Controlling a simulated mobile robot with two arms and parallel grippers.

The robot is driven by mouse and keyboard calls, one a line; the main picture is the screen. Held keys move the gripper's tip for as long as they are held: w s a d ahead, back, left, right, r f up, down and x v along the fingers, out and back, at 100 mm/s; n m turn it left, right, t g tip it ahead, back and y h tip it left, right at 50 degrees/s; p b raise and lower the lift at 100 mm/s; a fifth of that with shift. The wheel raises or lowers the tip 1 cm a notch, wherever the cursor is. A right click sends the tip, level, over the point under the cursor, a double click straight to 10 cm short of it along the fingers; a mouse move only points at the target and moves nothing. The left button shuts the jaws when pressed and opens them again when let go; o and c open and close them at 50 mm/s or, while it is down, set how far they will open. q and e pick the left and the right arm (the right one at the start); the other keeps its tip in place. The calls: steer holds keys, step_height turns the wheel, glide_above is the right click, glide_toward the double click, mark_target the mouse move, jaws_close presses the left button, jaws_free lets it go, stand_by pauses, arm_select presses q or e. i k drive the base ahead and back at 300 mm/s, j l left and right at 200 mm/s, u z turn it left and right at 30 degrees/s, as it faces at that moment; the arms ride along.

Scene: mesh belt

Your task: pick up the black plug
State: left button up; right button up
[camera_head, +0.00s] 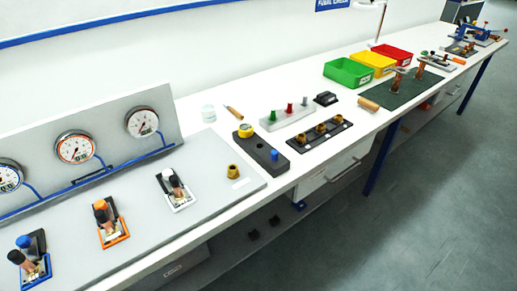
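No single black plug stands out for certain. Dark, plug-like upright parts also show on the white-framed fixture (180,201), the orange-framed fixture (116,240) and the blue-framed fixture (38,276) at the left. Two small black pieces (253,235) sit on the shelf below the bench. Neither of my grippers is in view.
Gauges (75,147) stand on a panel at the left. A dark block with a yellow-topped part (246,131) and a black rack with brass fittings (320,133) lie mid-bench. Green (348,73), yellow and red bins stand behind a green mat (397,94). The floor at right is clear.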

mark_target(100, 214)
steer(key=j+u, duration=0.1)
steer(key=u, duration=1.15)
steer(key=k+j, duration=0.05)
